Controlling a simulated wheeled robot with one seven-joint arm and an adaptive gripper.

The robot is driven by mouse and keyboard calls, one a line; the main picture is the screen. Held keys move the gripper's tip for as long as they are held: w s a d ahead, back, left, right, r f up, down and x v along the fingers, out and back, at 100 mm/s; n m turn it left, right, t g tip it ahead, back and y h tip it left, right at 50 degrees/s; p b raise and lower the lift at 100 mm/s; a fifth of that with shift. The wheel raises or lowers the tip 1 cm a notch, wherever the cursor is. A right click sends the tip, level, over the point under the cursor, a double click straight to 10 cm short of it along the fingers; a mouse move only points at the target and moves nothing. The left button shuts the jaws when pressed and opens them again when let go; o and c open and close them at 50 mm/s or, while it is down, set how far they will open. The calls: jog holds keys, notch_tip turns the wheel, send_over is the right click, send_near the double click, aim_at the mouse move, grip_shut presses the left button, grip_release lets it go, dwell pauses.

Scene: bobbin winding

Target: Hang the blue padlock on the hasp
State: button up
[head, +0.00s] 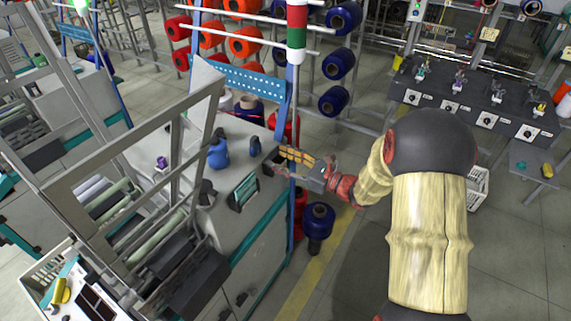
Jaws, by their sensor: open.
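My gripper (291,158) is open, with dark and orange-yellow fingers. It reaches in from the right over the right edge of the grey machine top (222,222). A small dark-blue object (255,146) stands on that top just left of the fingers, apart from them as far as I can tell. It may be the blue padlock, but it is too small to be sure. A larger blue, bottle-like object (218,154) stands further left. I cannot make out the hasp. A dark and teal panel piece (243,191) sits on the top, nearer the front.
A blue pole with a red, white and green light (297,30) rises close beside my gripper. Slanted grey frame bars (130,145) stand left. Blue spools (319,215) stand on the floor below. Racks of orange and blue bobbins are behind; a dark control bench (470,100) is at right.

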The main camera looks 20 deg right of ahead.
aim_at(258, 149)
jog(key=shift+b+x, duration=0.4)
jog(key=shift+x, duration=3.4)
jog(key=shift+c, duration=0.4)
jog(key=c, duration=1.1)
grip_shut()
jog(key=shift+r+p, duration=1.75)
jog(key=shift+r, duration=0.7)
